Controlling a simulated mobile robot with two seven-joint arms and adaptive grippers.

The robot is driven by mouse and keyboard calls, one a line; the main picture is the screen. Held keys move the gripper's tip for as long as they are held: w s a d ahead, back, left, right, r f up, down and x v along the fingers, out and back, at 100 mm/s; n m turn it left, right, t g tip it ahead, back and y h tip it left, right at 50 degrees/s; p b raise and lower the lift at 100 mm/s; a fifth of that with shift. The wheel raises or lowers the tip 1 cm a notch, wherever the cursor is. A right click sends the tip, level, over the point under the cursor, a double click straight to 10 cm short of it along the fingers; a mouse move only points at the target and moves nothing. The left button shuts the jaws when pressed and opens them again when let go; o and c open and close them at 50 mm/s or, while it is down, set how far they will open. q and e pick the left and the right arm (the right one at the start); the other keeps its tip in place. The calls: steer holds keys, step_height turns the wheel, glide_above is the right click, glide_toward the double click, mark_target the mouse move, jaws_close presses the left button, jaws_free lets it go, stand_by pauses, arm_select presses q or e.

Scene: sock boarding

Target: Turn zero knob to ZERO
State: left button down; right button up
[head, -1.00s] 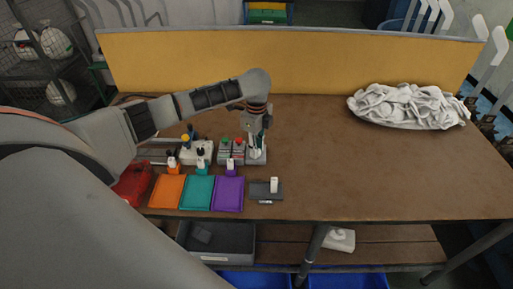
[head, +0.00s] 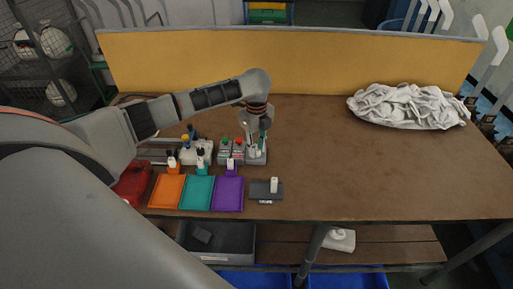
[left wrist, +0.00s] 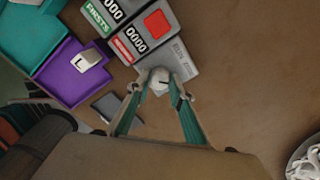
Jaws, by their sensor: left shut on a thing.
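The zero knob (left wrist: 159,80) is a small round pale knob with a dark mark. It sits on a grey base plate (left wrist: 180,62) beside the counter with the red button. My left gripper (left wrist: 160,92) points down over it, with its fingers on either side of the knob and shut on it. In the head view my left gripper (head: 256,142) stands over the same grey base, and the fingers hide most of the knob. The lettering on the base is too blurred to read. My right gripper is not in view.
Two counters stand beside the knob, one with a green button (head: 225,143), one with a red button (left wrist: 157,23). Orange (head: 167,193), teal (head: 197,193) and purple (head: 228,194) trays lie in front. A white cloth heap (head: 408,106) lies far right. The table's middle is clear.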

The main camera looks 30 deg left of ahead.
arm_select(q)
steer(key=c, duration=1.8)
jaws_free()
step_height(320, 180, up, 12)
steer(key=shift+s+f, duration=0.1)
